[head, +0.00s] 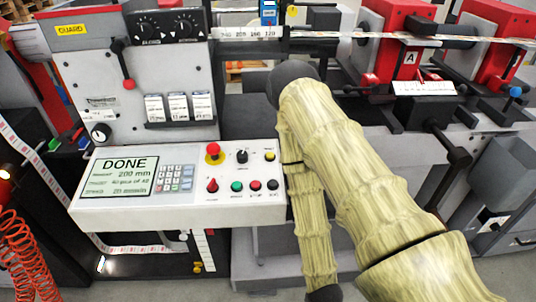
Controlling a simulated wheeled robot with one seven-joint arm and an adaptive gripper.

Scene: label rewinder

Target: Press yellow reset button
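The yellow reset button (269,156) is a small round button at the top right corner of the white control panel (130,212). The black selector knob (242,156) is to its left. My arm, in a pale ribbed sleeve, rises from the lower right, bends near the top centre, and comes back down just right of the panel. Its lower end runs to the bottom edge of the picture. My gripper is not in view, so its state and what it may hold are hidden.
A red emergency stop (213,150) with a yellow base, a red lever (212,186) and green, red and black buttons share the panel. Its screen (124,176) reads DONE. Red-sided machine units stand at the upper right; an orange coiled hose (25,255) hangs at the lower left.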

